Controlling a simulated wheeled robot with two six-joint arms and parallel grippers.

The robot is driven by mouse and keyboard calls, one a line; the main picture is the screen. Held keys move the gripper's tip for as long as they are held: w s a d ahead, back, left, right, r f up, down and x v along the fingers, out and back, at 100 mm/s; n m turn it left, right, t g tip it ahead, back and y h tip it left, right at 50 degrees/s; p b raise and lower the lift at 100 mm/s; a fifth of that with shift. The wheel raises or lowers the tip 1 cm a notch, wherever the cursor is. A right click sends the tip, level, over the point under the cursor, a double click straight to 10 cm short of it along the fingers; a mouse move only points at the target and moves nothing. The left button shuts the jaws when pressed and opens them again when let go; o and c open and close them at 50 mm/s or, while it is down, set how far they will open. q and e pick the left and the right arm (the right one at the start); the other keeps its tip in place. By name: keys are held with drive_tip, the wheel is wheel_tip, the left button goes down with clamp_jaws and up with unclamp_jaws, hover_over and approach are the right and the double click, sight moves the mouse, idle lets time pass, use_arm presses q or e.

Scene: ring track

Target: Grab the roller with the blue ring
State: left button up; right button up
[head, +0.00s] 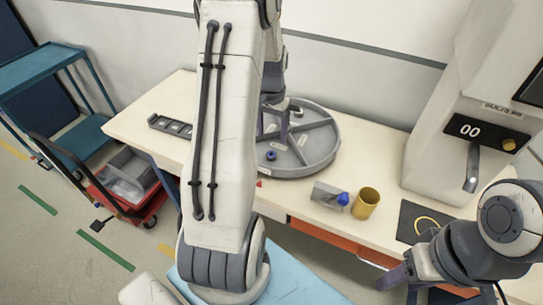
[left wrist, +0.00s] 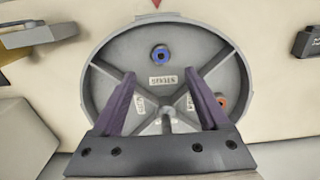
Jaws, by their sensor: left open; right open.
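The round grey divided tray (head: 318,165) lies on the table; it also fills the left wrist view (left wrist: 91,80). The roller with the blue ring (head: 271,155) stands in one compartment. In the left wrist view this roller (left wrist: 160,55) appears just beyond the gap between my fingertips. A roller with an orange-red ring (left wrist: 221,102) is in another compartment, partly hidden by my right-hand finger. My left gripper (head: 273,136) is open and empty above the tray, and its fingers show in the left wrist view (left wrist: 161,76). My right gripper (head: 408,282) is open at the table's front edge.
A grey bin with a blue-ended part (head: 328,196) and a yellow cup (head: 366,203) stand right of the tray. A dark mat with a yellow ring (head: 424,222) lies before a white machine (head: 437,160). A dark slotted holder (head: 170,126) lies left.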

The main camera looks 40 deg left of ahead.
sight(271, 154)
use_arm(q)
wheel_tip(271, 154, down, 3)
drive_tip(key=shift+f, duration=0.1)
wheel_tip(271, 154, down, 5)
drive_tip(key=shift+s+a+r+p, duration=0.1)
drive_tip(key=shift+s+r+p, duration=0.05)
drive_tip(key=shift+p, duration=0.9)
drive_tip(key=shift+f, duration=0.3)
clamp_jaws()
drive_tip(key=shift+r, duration=0.1)
